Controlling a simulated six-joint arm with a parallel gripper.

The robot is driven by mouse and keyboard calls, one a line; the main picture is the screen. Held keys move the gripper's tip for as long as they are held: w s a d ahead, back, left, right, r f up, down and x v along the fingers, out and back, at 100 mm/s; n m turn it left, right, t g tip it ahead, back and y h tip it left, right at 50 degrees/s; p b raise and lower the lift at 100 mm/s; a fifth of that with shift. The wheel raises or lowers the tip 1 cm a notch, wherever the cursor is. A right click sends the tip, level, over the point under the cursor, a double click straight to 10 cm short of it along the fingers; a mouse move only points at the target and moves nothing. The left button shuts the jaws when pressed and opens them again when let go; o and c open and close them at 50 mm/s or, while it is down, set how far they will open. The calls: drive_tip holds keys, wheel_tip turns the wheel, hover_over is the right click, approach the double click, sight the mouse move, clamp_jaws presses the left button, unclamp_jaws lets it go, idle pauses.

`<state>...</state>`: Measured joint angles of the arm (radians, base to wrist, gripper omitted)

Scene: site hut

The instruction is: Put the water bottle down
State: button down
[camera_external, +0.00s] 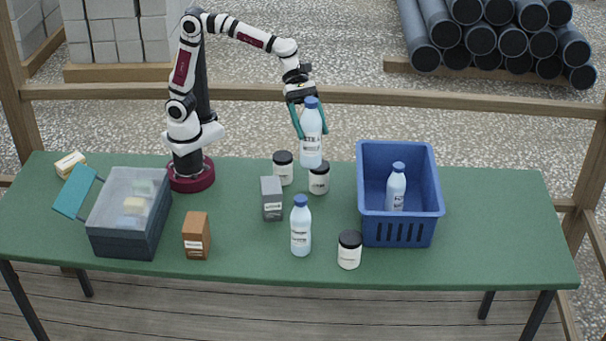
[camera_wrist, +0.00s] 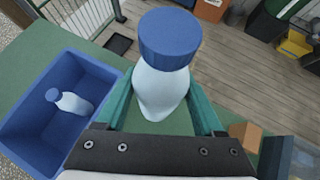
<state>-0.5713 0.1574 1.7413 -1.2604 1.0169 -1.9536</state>
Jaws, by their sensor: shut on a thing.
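A pale blue water bottle with a blue cap (camera_external: 311,145) is held upright in my gripper (camera_external: 311,122), above the back part of the green table. In the wrist view the same bottle (camera_wrist: 162,85) fills the middle, between the two green fingers (camera_wrist: 160,108), which are shut on it. Its base hangs near two black-lidded jars; whether it touches anything is hard to tell. A second similar bottle (camera_external: 301,228) stands on the table at the front middle. A third bottle (camera_external: 396,188) is in the blue crate (camera_external: 400,232); in the wrist view it appears tilted (camera_wrist: 70,102).
Black-lidded jars stand at the back (camera_external: 283,168), beside it (camera_external: 319,178) and at the front (camera_external: 349,250). A grey box (camera_external: 271,199), a brown box (camera_external: 196,236) and a lidded bin (camera_external: 122,240) are to the left. The table (camera_external: 500,215) is clear right of the crate.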

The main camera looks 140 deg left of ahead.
drive_tip(key=w+a+f+n+y, duration=0.1)
drive_tip(key=w+a+f, duration=0.15)
drive_tip(key=a, duration=1.15)
drive_tip(key=w+a+f+n+y, duration=0.1)
drive_tip(key=w+a+n, duration=0.15)
drive_tip(key=a, duration=1.15)
wheel_tip(320, 180, down, 22)
drive_tip(key=shift+w+d+m+t, duration=0.15)
drive_tip(key=shift+d+m+t, duration=0.15)
drive_tip(key=shift+m, duration=0.15)
drive_tip(key=shift+f, duration=0.15)
